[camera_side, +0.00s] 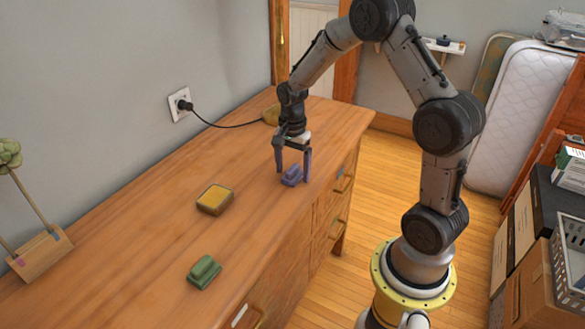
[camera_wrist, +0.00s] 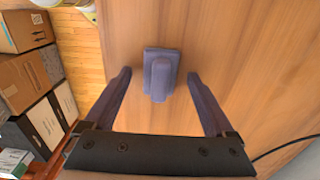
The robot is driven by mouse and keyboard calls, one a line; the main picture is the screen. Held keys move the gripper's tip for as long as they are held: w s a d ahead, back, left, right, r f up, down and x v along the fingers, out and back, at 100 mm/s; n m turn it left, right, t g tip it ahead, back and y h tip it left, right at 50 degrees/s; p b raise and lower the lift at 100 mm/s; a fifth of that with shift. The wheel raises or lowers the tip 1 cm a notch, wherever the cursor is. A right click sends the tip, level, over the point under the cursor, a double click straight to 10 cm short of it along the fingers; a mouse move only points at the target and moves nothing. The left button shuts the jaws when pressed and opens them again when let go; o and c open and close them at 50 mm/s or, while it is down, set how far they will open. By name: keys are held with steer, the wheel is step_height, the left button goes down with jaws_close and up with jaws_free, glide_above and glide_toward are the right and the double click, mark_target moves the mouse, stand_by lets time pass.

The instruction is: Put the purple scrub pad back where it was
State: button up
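The purple scrub pad (camera_side: 291,176) lies on the wooden dresser top (camera_side: 140,230), close to its front edge. It has a flat base with a raised grip along the middle. In the wrist view the pad (camera_wrist: 161,75) lies between the lines of my two fingers, toward their tips, with a gap on each side. My gripper (camera_side: 293,174) points down over the pad, with one finger on each side. It is open in the wrist view too (camera_wrist: 160,78) and holds nothing. I cannot tell how far the fingertips are above the wood.
A yellow-topped sponge (camera_side: 215,198) and a green scrub pad (camera_side: 204,271) lie on the dresser to the left. A wooden stand (camera_side: 40,255) is at far left. Wood between them is clear.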

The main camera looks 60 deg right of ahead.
steer(key=shift+r, duration=0.1)
steer(key=s+a+r+n+t, duration=0.1)
steer(key=a+r, duration=0.1)
steer(key=r, duration=0.8)
steer(key=s+a+r+t, duration=0.1)
steer(key=a+r, duration=0.2)
steer(key=r, duration=0.7)
steer(key=s+a+r+n+t, duration=0.2)
steer(key=s+a+n, duration=0.25)
steer(key=s, duration=0.25)
steer(key=s+a+r+n+t, duration=0.1)
steer(key=s+a+n, duration=0.35)
steer(key=s, duration=0.25)
steer(key=s+f+n, duration=0.1)
steer(key=n, duration=0.1)
steer(key=s+f+n, duration=0.1)
steer(key=n, duration=0.2)
steer(key=s+f+n, duration=0.1)
steer(key=f+n, duration=0.1)
steer(key=n, duration=0.1)
steer(key=shift+s+t, duration=0.3)
steer(key=shift+s, duration=0.1)
